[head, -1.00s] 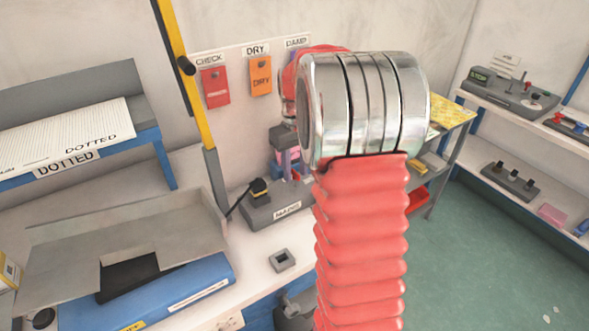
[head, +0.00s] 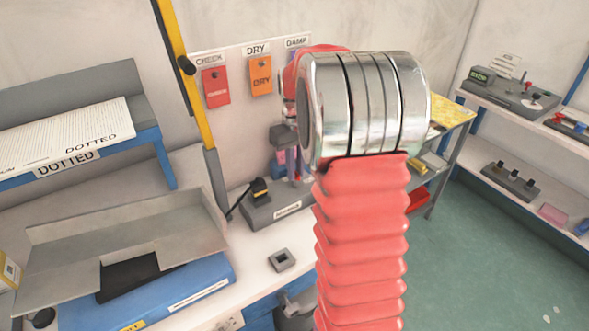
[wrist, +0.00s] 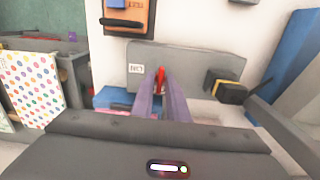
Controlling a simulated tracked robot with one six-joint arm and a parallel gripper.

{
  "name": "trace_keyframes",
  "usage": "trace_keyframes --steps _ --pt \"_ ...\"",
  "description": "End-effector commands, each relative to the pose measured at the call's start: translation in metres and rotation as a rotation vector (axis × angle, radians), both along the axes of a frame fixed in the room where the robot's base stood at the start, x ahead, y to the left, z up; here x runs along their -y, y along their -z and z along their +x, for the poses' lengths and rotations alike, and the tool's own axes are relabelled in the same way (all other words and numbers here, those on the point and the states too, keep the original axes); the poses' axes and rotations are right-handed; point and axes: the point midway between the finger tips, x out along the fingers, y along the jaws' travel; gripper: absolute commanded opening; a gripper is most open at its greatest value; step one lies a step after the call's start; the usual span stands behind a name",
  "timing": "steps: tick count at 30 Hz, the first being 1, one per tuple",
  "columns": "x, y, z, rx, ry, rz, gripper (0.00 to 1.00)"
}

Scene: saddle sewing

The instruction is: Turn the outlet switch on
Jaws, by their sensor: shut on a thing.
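The outlet switch is a red lever (wrist: 161,78) on a grey plate (wrist: 196,62) with a white label that seems to read ON upside down, in the wrist view. My gripper (wrist: 161,86) has its two purple fingers shut around the red lever. In the head view, my gripper (head: 290,160) shows small behind my arm, purple fingers pointing down at the grey box (head: 262,212) on the bench.
A black and yellow plug (head: 259,190) sits on the left of the box; it also shows in the wrist view (wrist: 228,92). Orange and red tags (head: 261,76) hang on the wall behind. A small grey square holder (head: 282,260) is on the bench in front.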

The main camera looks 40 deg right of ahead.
Motion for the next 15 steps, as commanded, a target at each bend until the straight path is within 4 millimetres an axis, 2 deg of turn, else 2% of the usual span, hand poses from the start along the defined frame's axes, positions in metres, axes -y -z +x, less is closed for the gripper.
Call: trace_keyframes --steps 8,15 --pt "-0.0007 -0.0003 0.0003 0.0 0.121 0.002 0.0" --pt "-0.0007 -0.0004 0.0003 0.0 0.31 0.002 0.0"
